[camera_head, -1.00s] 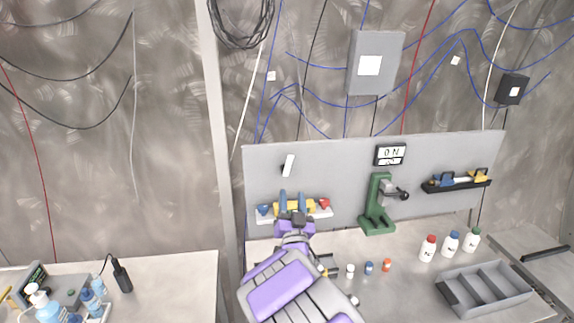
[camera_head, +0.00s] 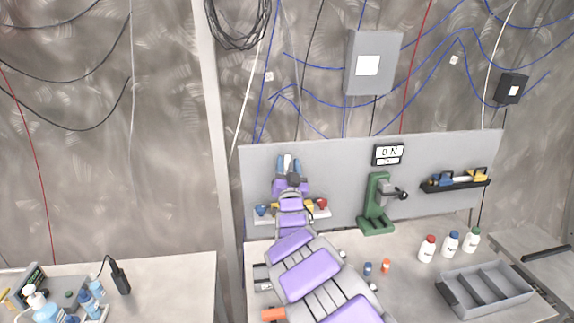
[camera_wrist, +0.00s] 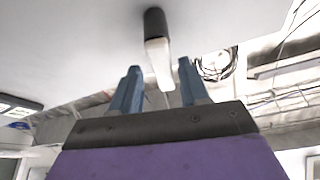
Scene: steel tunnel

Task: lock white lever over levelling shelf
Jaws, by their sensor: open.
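The white lever (camera_head: 287,163) is on the grey back panel, above the levelling shelf (camera_head: 262,218). In the wrist view the lever (camera_wrist: 159,62) shows as a white bar with a dark round end at its top. My gripper (camera_head: 287,165) is raised in front of the panel at the lever. In the wrist view my gripper (camera_wrist: 157,85) is open, with its two blue fingers on either side of the lever's lower part. I see no clear contact. The shelf holds blue, yellow and red items, partly hidden by my arm.
A green press (camera_head: 377,205) stands right of my arm. A black shelf (camera_head: 455,185) is on the panel's right side. Several bottles (camera_head: 428,248) and a grey divided tray (camera_head: 484,289) stand on the right bench. Small vials (camera_head: 386,266) stand close to my arm.

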